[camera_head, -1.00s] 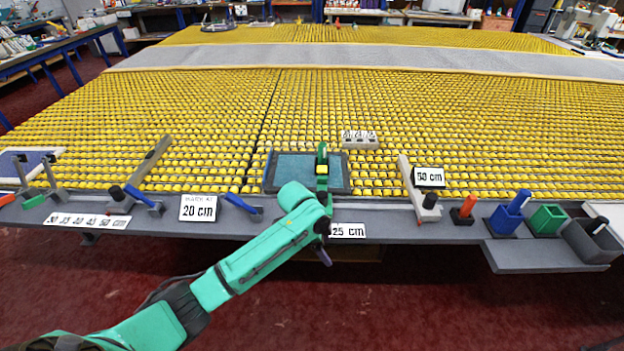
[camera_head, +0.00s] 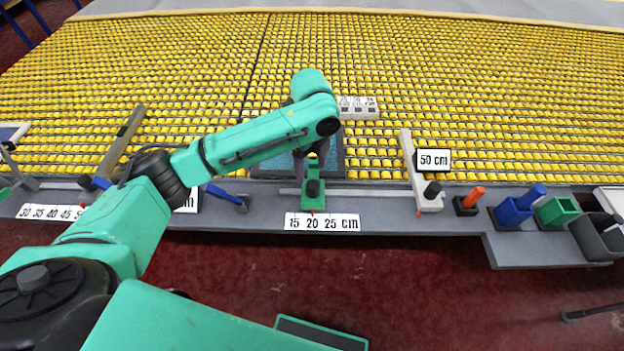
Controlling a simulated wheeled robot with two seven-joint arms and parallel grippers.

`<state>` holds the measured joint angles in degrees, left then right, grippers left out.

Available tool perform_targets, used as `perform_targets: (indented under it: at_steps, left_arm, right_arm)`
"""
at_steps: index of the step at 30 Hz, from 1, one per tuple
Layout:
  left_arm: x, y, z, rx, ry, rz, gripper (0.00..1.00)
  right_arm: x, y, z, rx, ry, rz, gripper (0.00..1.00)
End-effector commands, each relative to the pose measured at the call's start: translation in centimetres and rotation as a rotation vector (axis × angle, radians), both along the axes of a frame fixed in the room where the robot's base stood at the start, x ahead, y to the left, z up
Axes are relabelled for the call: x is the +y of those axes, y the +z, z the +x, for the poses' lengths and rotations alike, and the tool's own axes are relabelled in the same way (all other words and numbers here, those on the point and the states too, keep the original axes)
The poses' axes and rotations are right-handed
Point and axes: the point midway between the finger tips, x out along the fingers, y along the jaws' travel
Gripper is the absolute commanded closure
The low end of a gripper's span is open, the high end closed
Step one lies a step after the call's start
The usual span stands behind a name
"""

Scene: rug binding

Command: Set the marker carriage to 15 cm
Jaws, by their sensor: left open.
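The green marker carriage (camera_head: 313,197) with a black knob sits on the grey front rail. Its small red pointer tip is at about the 20 on the white scale (camera_head: 322,222) marked 15, 20 and 25 cm. My left gripper (camera_head: 311,158) is open, just behind and above the carriage's knob, at the end of the green arm coming from the left. Its fingers are dark and partly hidden by the wrist; I cannot tell whether they touch the carriage. My right gripper is not in view.
A pale arm with a black knob (camera_head: 432,190) and a 50 cm sign (camera_head: 433,160) stands to the right. Beyond it are an orange-handled tool (camera_head: 467,202), a blue box (camera_head: 510,213) and a green box (camera_head: 557,210). Yellow rollers (camera_head: 480,90) cover the table behind.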

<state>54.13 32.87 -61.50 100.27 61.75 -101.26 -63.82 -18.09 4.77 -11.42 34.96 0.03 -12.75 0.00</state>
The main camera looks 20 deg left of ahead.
Motion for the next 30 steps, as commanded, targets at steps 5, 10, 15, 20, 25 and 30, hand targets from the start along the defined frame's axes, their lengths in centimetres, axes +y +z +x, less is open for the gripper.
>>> perform_targets:
  at_steps: [5, 10, 15, 20, 25, 30]
  left_arm:
    - [0.0, -4.6, 0.0, 0.002, 0.003, 0.001, 0.24]
    - [0.0, -7.4, 0.1, -0.001, 0.002, 0.0, 0.24]
    - [0.0, -8.1, 0.1, -0.002, 0.002, 0.0, 0.24]
    - [0.0, -8.1, 0.1, -0.002, 0.002, 0.0, 0.32]
    - [0.0, -8.0, 0.1, -0.003, 0.003, -0.001, 0.97]
    - [0.0, -8.0, 0.1, -0.003, 0.003, -0.001, 1.0]
  right_arm:
    - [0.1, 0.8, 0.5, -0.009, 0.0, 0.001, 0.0]
    - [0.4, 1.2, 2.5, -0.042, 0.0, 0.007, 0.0]
    - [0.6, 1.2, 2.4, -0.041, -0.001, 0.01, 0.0]
    - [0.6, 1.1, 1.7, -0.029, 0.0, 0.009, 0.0]
    - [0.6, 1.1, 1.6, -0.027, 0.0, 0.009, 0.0]
    - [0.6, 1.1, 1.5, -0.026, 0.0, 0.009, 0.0]
